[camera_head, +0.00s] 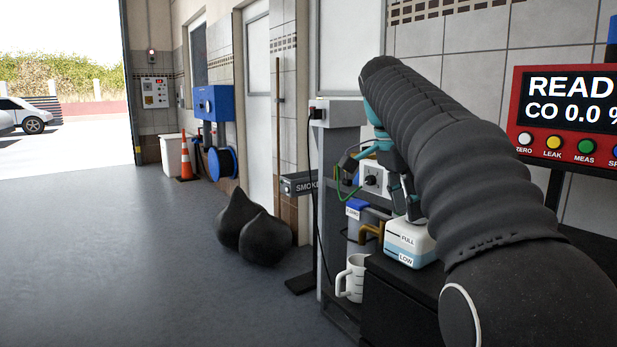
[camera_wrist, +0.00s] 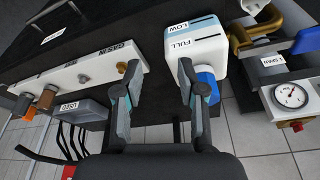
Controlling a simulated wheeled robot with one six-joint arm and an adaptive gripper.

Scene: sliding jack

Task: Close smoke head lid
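The grey box marked SMOKE (camera_head: 305,184) sticks out at the left side of a grey cabinet in the head view. Part of its label is cut off behind the cabinet post. I cannot make out its lid or whether it is open, and I cannot identify it in the wrist view. My gripper (camera_head: 400,195) is right of this box, just above a white FULL/LOW bottle. In the wrist view, my gripper (camera_wrist: 158,72) has its two fingers spread with nothing between them. The bottle (camera_wrist: 196,48), with a blue cap, lies just beyond the right finger.
A gauge (camera_wrist: 290,96) and a brass-coloured handle (camera_wrist: 257,28) are at the right of the wrist view. A white labelled bar (camera_wrist: 80,75) is at the left. A mug (camera_head: 352,278) stands low by the cabinet. Black sacks (camera_head: 252,232) lie on the otherwise open floor.

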